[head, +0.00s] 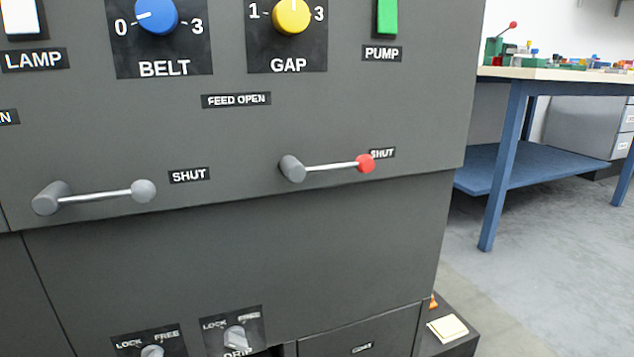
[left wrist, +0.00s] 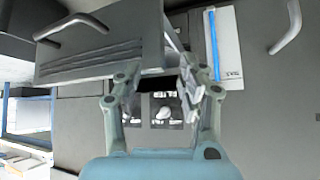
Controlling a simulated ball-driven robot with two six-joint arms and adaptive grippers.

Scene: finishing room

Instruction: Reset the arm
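My left gripper (left wrist: 158,82) shows in the left wrist view, its two fingers spread apart with nothing visible between them. It faces the dark machine front, where a small panel with a pale knob (left wrist: 163,113) shows between the fingers. Neither of my grippers is in the head view, and my right gripper is in no view.
The head view shows a grey machine front (head: 250,260) with a grey-tipped lever (head: 95,195), a red-tipped lever (head: 328,166), a blue knob (head: 157,14) and a yellow knob (head: 291,14). A blue workbench (head: 515,130) stands right; the floor (head: 550,270) before it is clear.

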